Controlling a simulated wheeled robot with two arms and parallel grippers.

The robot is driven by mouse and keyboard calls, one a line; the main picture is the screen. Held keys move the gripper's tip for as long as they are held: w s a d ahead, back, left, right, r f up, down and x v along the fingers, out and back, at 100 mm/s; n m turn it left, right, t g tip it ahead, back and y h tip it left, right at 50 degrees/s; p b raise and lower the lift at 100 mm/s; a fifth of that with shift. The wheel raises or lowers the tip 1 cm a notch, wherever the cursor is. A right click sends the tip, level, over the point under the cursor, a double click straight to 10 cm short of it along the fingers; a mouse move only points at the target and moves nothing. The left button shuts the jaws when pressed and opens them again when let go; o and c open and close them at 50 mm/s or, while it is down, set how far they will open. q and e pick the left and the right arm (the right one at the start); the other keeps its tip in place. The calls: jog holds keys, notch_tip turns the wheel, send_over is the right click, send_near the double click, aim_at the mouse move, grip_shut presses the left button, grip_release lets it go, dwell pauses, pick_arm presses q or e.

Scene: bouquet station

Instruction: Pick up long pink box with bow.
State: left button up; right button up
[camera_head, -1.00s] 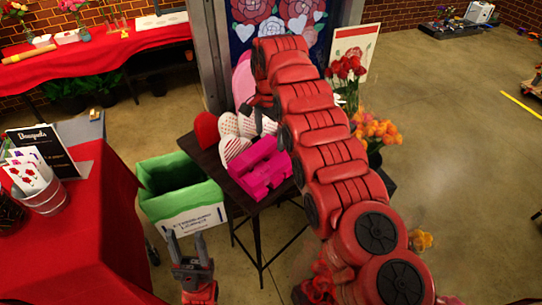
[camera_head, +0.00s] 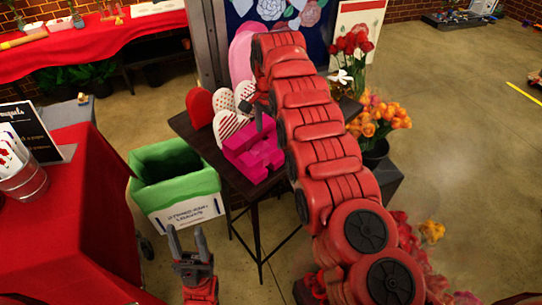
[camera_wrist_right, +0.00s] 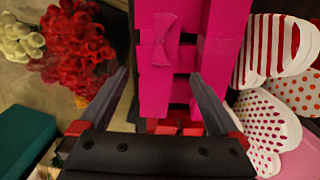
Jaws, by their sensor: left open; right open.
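Bright pink boxes (camera_head: 254,153) lie on a small dark table, below and beside my right arm. In the right wrist view a long pink box with a bow (camera_wrist_right: 157,50) lies at the top centre. Its bow is on the side facing the camera, and more pink box shows to its right. My right gripper (camera_head: 250,105) is open above the table near the boxes. In the wrist view its fingers (camera_wrist_right: 160,78) point toward the bow box, with nothing gripped. My left gripper (camera_head: 186,238) is open and empty, low in front of the green bin.
Heart-shaped boxes (camera_head: 228,125) stand behind the pink boxes on the dark table (camera_head: 193,135). A green-lined bin (camera_head: 178,187) stands left of it. Orange flowers (camera_head: 378,118) and red roses (camera_head: 351,50) stand right. A red-covered table (camera_head: 95,195) is at the left.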

aim_at(271, 145)
jog(key=shift+s+d+f+p, duration=0.1)
jog(key=shift+f+p, duration=0.85)
jog(key=shift+f, duration=0.4)
jog(key=shift+s+d+f+p, duration=0.1)
jog(key=shift+f+p, duration=0.8)
jog(key=shift+f, duration=0.6)
jog(key=shift+w, duration=0.1)
grip_shut()
jog(key=shift+r, duration=0.1)
